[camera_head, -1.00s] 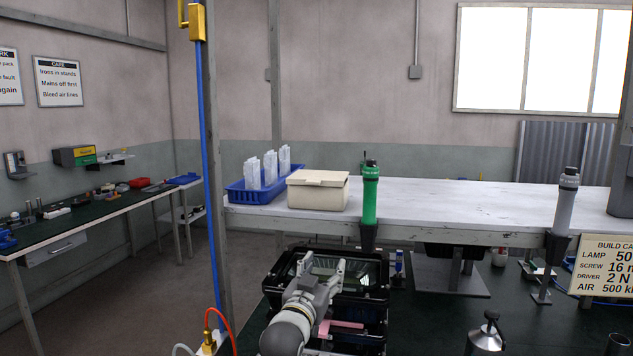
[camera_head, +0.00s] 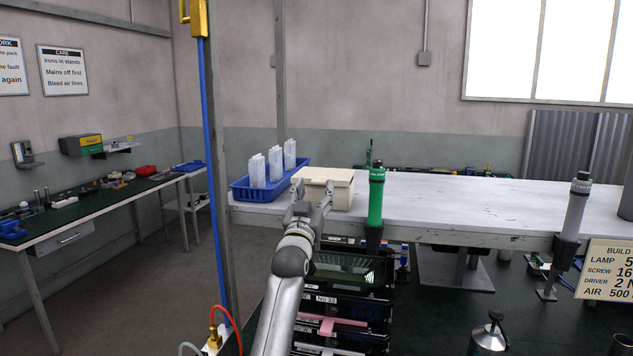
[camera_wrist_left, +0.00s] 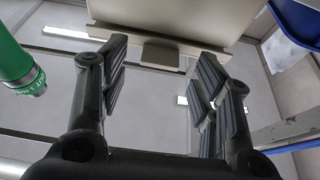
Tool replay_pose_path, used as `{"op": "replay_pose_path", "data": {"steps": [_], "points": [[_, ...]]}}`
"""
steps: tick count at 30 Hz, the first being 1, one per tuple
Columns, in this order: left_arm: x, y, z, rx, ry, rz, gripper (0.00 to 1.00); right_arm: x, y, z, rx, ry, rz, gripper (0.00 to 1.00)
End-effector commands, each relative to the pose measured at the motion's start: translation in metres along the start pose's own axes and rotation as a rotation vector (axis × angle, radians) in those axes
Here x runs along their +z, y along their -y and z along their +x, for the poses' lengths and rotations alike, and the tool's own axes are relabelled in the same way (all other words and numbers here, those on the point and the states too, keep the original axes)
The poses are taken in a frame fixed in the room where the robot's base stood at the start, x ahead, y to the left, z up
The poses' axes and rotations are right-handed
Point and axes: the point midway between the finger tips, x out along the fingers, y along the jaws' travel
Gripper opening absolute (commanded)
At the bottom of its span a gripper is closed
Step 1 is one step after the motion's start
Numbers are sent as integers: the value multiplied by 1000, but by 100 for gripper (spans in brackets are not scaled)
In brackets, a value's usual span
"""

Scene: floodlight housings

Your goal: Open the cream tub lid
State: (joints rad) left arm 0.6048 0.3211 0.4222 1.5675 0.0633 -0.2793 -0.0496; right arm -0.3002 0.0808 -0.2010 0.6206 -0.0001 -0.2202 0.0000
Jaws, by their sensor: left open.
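The cream tub (camera_head: 340,192) stands on the white shelf, its lid (camera_head: 325,174) closed. In the left wrist view the tub (camera_wrist_left: 185,14) fills the top, and a small tab (camera_wrist_left: 160,54) sticks out from the lid's front edge. My left gripper (camera_head: 312,190) is in front of the tub's near face. In the wrist view its fingers (camera_wrist_left: 157,75) are open and empty, one either side of the tab and a little short of it. I cannot tell whether they touch the tub. My right gripper is not in view.
A green driver (camera_head: 376,198) stands upright in a holder at the shelf edge, just right of the tub. The shelf (camera_head: 470,205) farther right is clear. Stacked black trays (camera_head: 345,272) sit below.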

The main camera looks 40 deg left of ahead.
Motion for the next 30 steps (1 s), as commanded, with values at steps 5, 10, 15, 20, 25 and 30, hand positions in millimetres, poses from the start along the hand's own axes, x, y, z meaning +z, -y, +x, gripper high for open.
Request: {"op": "replay_pose_path", "data": {"steps": [5,10,15,20,25,30], "points": [[-1,0,16,0,0,-1,57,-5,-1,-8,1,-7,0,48],[0,0,21,0,0,0,57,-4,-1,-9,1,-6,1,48],[0,0,21,0,0,0,57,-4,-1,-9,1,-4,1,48],[0,0,21,0,0,0,48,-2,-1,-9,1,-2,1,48],[0,0,21,0,0,0,26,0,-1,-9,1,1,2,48],[1,0,21,0,0,0,4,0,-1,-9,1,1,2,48]]}}
